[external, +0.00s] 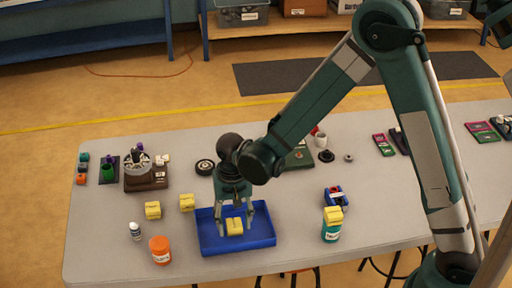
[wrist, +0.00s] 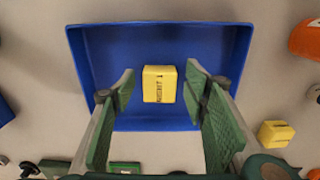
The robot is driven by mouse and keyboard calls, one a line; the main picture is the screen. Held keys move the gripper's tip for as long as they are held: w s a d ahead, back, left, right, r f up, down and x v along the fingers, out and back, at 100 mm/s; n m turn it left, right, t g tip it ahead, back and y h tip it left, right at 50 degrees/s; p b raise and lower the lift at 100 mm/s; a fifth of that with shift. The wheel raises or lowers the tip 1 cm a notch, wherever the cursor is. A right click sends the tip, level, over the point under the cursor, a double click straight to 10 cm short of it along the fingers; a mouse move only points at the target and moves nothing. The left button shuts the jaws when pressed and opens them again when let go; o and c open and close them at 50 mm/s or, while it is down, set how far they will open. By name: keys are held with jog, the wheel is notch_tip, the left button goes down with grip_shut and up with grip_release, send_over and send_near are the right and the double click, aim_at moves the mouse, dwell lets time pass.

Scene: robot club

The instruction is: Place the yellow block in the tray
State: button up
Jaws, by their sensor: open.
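A yellow block (external: 235,227) with dark lettering is inside the blue tray (external: 262,242), and it looks to be resting on the tray floor. My gripper (external: 234,228) is over the tray with its fingers apart on either side of this block. In the wrist view the block (wrist: 159,84) lies between the open fingertips (wrist: 160,76), with blue tray floor visible on both sides of it. The tray (wrist: 160,30) fills the middle of that view. Other yellow blocks are on the table left of the tray (external: 153,210) and behind it (external: 187,203).

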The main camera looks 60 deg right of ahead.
aim_at(235, 226)
notch_tip(235, 226, up, 10)
jog(key=p, duration=0.1)
jog(key=shift+r, duration=0.15)
dwell(0.4)
jog(key=shift+r, duration=0.1)
dwell(0.5)
jog(key=s+d+r+n+t, duration=0.1)
jog(key=s+r+n+t, duration=0.25)
jog(key=s+r, duration=0.95)
jog(key=s+d+r+n+t, duration=0.1)
jog(key=s+r+n+t, duration=0.2)
jog(key=s, duration=1.1)
jog(key=shift+d+r+n+t, duration=0.35)
jog(key=shift+r+n, duration=0.9)
jog(key=shift+r, duration=1.4)
